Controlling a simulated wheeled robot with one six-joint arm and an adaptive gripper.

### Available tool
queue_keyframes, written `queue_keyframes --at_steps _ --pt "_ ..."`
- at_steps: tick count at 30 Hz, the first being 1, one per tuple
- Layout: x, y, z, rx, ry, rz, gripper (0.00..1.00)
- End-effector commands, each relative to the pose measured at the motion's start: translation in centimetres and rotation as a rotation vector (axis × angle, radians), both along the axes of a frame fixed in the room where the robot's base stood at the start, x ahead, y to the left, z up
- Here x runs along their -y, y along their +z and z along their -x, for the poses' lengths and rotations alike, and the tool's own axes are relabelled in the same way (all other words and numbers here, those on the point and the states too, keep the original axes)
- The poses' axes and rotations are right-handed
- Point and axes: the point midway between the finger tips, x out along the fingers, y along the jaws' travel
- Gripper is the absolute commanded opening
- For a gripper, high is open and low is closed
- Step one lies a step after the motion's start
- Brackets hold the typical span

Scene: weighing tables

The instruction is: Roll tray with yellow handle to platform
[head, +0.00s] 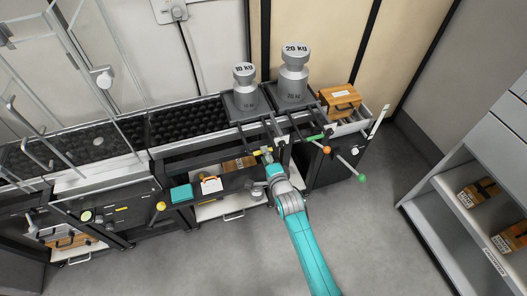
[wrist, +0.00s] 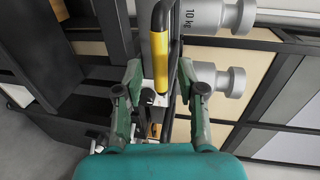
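The tray with the yellow handle (wrist: 161,62) carries a grey 10 kg weight (head: 245,88). The dark tray (head: 231,108) sits on the bench, right of a black studded bed (head: 188,119). In the wrist view the handle is a black bar with a yellow grip, lying between my fingers. My gripper (wrist: 160,68) is open, with gaps on both sides of the handle. In the head view my gripper (head: 266,152) is at the front of this tray. A second studded section (head: 72,153) lies farther left, by a clear-panelled frame. I cannot tell which surface is the platform.
A 20 kg weight (head: 293,72) stands on the neighbouring tray, which has a green handle (head: 316,137). Levers with an orange knob (head: 326,150) and a green knob (head: 362,178) stick out at the right. A cardboard box (head: 341,98) sits at the bench's right end. The floor in front is clear.

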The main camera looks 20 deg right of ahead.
Motion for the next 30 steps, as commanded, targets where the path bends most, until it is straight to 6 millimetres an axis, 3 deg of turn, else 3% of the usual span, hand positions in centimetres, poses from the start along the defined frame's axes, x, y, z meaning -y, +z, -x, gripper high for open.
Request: queue_keyframes --at_steps 6,18,23,30 --pt "0.0 -0.4 -2.3 0.0 0.0 0.0 0.39" --pt "0.0 -0.6 -2.9 -0.001 0.0 0.001 0.39" --pt "0.0 -0.6 -2.9 -0.001 0.0 0.001 0.02" --pt "0.0 -0.6 -2.9 -0.001 0.0 0.001 0.0"
